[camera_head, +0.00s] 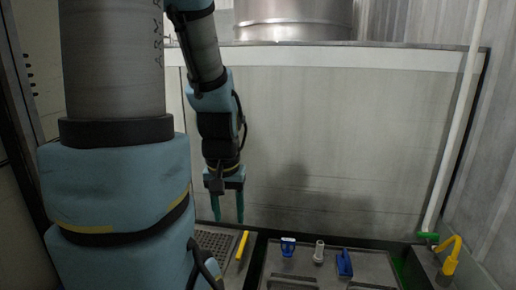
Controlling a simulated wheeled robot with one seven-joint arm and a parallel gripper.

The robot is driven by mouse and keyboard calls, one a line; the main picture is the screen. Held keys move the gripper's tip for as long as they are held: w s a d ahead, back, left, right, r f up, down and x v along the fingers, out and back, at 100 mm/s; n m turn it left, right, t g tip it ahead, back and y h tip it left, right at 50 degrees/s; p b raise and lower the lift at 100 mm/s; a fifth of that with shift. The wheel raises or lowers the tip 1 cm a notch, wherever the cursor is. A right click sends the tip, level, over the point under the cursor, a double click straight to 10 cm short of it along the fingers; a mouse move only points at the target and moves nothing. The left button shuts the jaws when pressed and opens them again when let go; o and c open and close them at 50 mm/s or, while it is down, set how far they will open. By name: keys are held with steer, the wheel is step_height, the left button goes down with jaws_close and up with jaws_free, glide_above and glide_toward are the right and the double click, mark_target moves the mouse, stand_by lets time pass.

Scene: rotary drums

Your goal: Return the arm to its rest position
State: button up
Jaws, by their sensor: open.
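My arm fills the left of the head view, with its large blue and grey links close to the camera. My gripper (228,217) hangs from the arm's far end and points down. Its two teal fingers are apart with nothing between them, so it is open and empty. The fingertips show in front of the pale back wall, just above the far edge of the dark work surface in the picture. Part of the arm's lower links hides the left of the surface.
A yellow bar (242,245), a blue piece (288,247), a whitish fitting (319,252) and a blue handle (344,263) stand on the dark surface. A yellow handle (450,255) and white pipe (456,140) are at right. A metal drum (293,18) is behind the pale wall (350,140).

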step_height(320, 180, up, 23)
steer(key=p, duration=2)
steer(key=shift+f, duration=0.1)
